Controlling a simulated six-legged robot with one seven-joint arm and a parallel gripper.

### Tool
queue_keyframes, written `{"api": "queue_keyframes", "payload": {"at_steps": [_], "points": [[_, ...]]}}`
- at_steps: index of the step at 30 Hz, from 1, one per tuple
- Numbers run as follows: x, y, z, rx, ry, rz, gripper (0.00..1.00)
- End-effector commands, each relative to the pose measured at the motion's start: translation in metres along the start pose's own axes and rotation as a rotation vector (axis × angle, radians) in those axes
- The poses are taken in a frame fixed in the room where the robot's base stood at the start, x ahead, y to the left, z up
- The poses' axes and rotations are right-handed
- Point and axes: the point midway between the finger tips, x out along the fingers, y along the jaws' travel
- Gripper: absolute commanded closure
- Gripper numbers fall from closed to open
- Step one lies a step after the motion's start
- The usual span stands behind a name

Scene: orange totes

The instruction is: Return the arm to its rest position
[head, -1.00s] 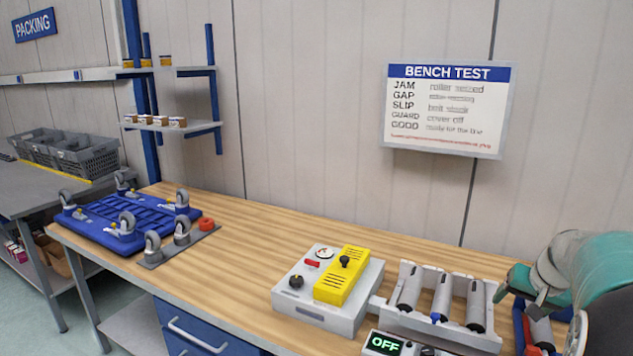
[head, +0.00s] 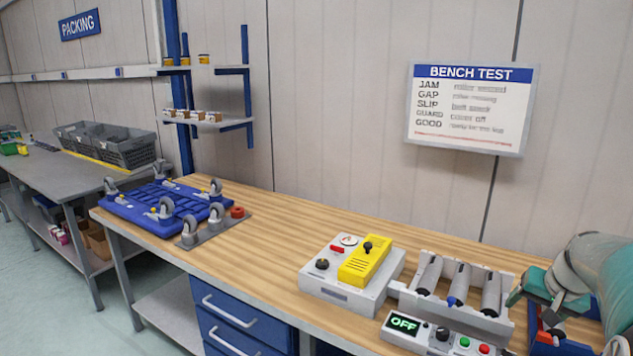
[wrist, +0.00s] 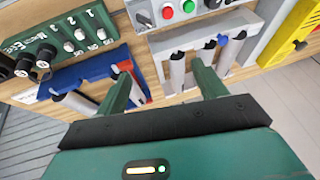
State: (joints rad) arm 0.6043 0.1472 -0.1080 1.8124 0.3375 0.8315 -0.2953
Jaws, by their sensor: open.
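My gripper (wrist: 160,85) is open in the wrist view, with its two green fingers spread apart and nothing between them. It hangs near the front right part of the wooden bench. Past the fingers are a blue and red frame with rollers (wrist: 60,85) and a light grey roller frame (wrist: 240,45). In the head view my green arm shows at the right edge, and the gripper end (head: 540,290) is right of the grey roller frame (head: 465,310). The fingertips are hard to make out there.
A control box with a yellow cover (head: 364,258) and an OFF display panel (head: 404,323) stand on the bench. An upturned blue dolly (head: 150,205) sits at the bench's left end. The bench middle (head: 270,230) is clear.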

Motion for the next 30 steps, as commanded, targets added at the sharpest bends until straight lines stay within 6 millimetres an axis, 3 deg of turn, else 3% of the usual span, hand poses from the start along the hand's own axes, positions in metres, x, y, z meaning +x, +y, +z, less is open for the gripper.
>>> {"api": "queue_keyframes", "payload": {"at_steps": [7,11,16,21,27,30], "points": [[-0.025,-0.055,0.032,-0.085,-0.006,-0.021,0.30],[-0.042,-0.087,0.060,-0.144,-0.009,-0.033,0.30],[-0.073,-0.135,0.120,-0.257,-0.009,-0.052,0.30],[-0.098,-0.166,0.191,-0.381,-0.001,-0.065,0.30],[-0.115,-0.178,0.268,-0.514,0.018,-0.074,0.30],[-0.117,-0.178,0.292,-0.556,0.028,-0.075,0.30]]}}
